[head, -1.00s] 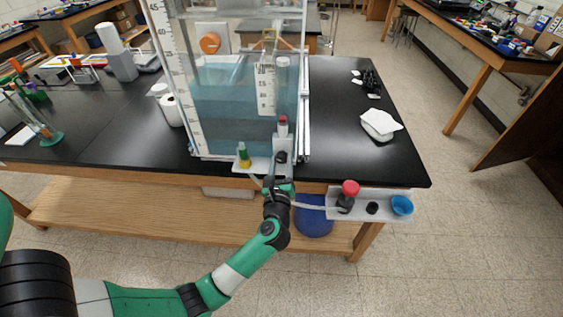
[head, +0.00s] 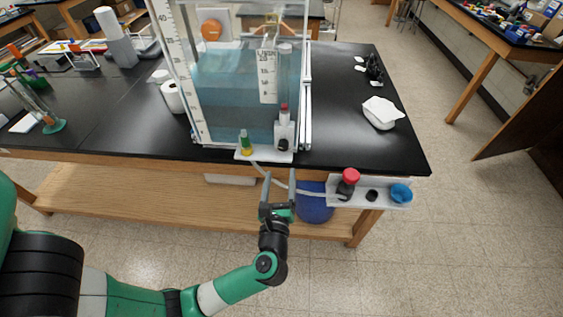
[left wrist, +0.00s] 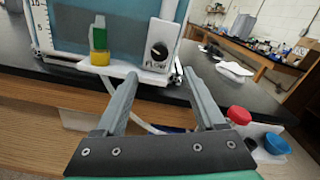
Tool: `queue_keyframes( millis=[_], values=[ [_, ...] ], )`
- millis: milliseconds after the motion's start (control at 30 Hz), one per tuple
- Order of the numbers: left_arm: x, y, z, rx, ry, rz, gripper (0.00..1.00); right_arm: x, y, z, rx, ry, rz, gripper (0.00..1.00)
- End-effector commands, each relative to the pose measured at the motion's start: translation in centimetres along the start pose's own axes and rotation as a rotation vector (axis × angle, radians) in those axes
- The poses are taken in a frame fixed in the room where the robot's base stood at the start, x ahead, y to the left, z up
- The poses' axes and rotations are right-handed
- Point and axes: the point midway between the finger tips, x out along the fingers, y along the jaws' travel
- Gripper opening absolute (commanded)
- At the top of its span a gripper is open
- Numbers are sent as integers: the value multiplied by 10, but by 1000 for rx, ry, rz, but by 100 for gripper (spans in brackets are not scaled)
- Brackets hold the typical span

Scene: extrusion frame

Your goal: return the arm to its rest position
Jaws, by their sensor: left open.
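My left gripper (head: 279,182) is open and empty in the head view. It is in front of the black bench's front edge, below the small white shelf on the tank. In the left wrist view its two fingers (left wrist: 160,95) stand wide apart with nothing between them. Beyond them are a green and yellow bottle (left wrist: 99,40) and a white box with a black knob (left wrist: 160,45). In the head view this bottle (head: 245,142) stands on the shelf, left of the knob box (head: 284,134). My right gripper is not in view.
A water tank (head: 237,90) stands on the black bench (head: 350,110). A white side shelf (head: 340,196) holds a red-capped bottle (head: 348,183) and a blue cup (head: 400,193). A pale tube crosses near my gripper. A blue container (head: 314,208) is below.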

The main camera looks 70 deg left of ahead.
Motion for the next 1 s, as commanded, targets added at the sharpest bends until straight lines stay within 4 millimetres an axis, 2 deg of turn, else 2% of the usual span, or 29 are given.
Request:
queue_keyframes(
  millis=[133,667,767,867,967,1000],
  values=[
    [-9,0,0,-1,0,-1,72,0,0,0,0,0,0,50],
    [-9,0,0,-1,-1,1,72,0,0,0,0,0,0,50],
    [-5,-10,10,-32,-16,-1,72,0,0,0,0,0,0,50],
    [5,-39,44,-131,-66,-11,72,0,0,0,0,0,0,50],
    [10,-69,112,-239,-209,-37,72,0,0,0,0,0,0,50],
    [8,-82,145,-268,-288,-64,72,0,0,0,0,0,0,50]
  ],
)
